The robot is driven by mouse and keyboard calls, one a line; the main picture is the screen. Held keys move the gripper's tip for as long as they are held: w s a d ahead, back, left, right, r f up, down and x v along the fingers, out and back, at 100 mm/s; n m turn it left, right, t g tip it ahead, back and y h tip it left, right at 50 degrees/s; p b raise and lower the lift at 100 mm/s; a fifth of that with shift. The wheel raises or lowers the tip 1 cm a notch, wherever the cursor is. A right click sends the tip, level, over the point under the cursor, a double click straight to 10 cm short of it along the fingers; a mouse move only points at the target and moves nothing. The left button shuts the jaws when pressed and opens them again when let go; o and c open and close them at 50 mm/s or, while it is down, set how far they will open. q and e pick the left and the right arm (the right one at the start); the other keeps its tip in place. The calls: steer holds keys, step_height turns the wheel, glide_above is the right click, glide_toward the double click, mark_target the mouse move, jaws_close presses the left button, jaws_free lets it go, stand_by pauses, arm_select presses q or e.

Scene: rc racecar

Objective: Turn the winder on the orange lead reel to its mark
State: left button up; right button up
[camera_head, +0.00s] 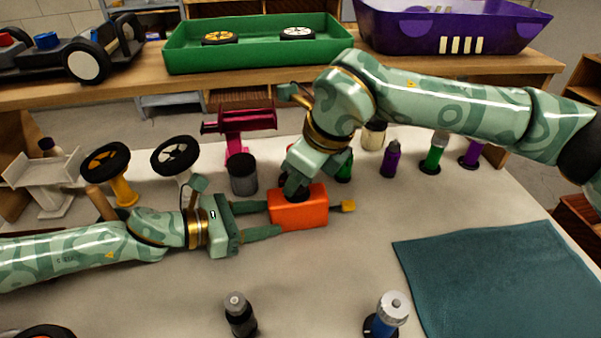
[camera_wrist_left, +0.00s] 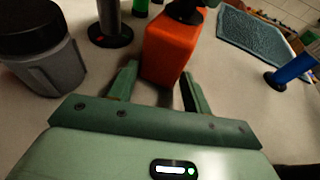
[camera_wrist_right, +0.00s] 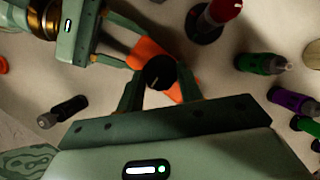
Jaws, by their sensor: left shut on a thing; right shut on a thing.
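The orange lead reel (camera_head: 298,212) is a box on the pale table, with a yellow piece (camera_head: 348,206) at its right end. My left gripper (camera_head: 275,219) comes in from the left and is shut on the reel's body. In the left wrist view, its fingers stand either side of the reel (camera_wrist_left: 170,48). My right gripper (camera_head: 293,190) reaches down from above and is shut on the black winder on top. In the right wrist view, the round winder (camera_wrist_right: 160,72) sits between the fingertips. I cannot make out the mark clearly.
A grey jar (camera_head: 243,174) stands just behind the left gripper. Wheels on stands and several bottles line the back. A teal mat (camera_head: 490,280) lies at the right. Two bottles stand in front, one dark (camera_head: 240,314), one blue (camera_head: 386,312). The table's middle front is clear.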

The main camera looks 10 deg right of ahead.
steer(key=m, duration=0.2)
steer(key=m+t+h, duration=0.1)
steer(key=m+h, duration=0.1)
steer(key=m, duration=0.1)
steer(key=shift+s+a+m, duration=0.15)
steer(key=shift+a+m, duration=0.1)
steer(key=shift+m, duration=0.05)
steer(key=m+h, duration=0.1)
steer(key=m, duration=0.3)
steer(key=shift+a+t+h, duration=0.2)
steer(key=shift+t+h, duration=0.2)
steer(key=m+h, duration=0.1)
steer(key=m, duration=0.1)
steer(key=m+h, duration=0.1)
steer(key=m, duration=0.2)
steer(key=shift+a, duration=0.2)
steer(key=shift+a+m+g+h, duration=0.1)
steer(key=shift+m+g+h, duration=0.3)
steer(key=shift+m, duration=0.75)
steer(key=shift+a+m+g+h, duration=0.1)
steer(key=shift+m+g+h, duration=0.25)
steer(key=shift+m, duration=0.8)
steer(key=o, duration=1)
steer(key=shift+d, duration=0.1)
